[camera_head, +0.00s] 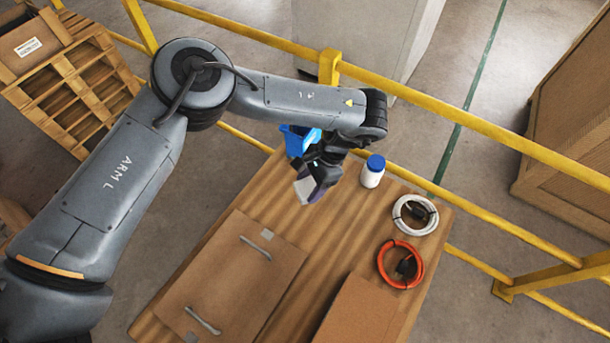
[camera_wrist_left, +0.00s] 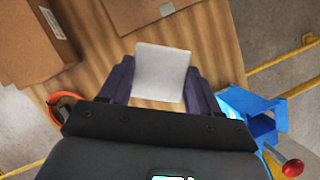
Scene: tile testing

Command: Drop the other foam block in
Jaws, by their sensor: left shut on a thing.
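My left gripper (camera_head: 312,185) is shut on a pale grey-white foam block (camera_head: 305,190) and holds it above the wooden table. In the left wrist view the foam block (camera_wrist_left: 162,72) sits between the two dark purple fingers of the gripper (camera_wrist_left: 160,82). My right gripper is not in view.
A white bottle with a blue lid (camera_head: 372,172), a white cable coil (camera_head: 415,215) and an orange cable coil (camera_head: 400,264) lie right of the gripper. Cardboard boxes (camera_head: 235,275) (camera_head: 360,312) cover the table's near part. A yellow railing (camera_head: 450,125) runs behind the table.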

